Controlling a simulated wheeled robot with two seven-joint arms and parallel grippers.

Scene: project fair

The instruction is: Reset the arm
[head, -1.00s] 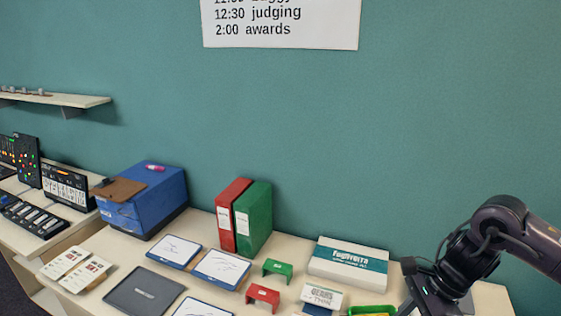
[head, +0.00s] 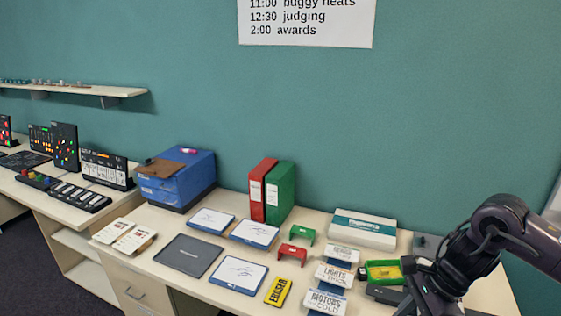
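My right arm comes in from the right edge of the head view, dark and bent, over the right end of the table. My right gripper (head: 418,292) points down near the table's front right, beside the green tray (head: 384,273). Its fingertips are too dark and cut off to tell whether they are open or shut. My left arm and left gripper are not in view.
A shelf (head: 110,91) and second table are at left.

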